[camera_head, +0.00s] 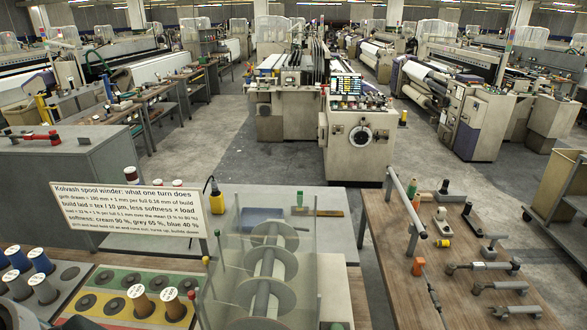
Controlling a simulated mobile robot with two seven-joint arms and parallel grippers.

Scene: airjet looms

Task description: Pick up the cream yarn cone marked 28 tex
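Two tan-brown cones with pale labelled tops, the left one (140,301) and the right one (173,303), stand upright on a striped board (98,325) at the lower left. They look closest to cream, but their labels are too small to read, so I cannot tell which is 28 tex. Neither gripper can be made out in the head view.
A sign (130,210) about a spool winder stands behind the cones. A clear-cased winder (265,275) with pale discs stands right of them. A wooden bench (395,265) at right holds metal tools. Several dark round holders on the striped board are empty. Looms fill the background.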

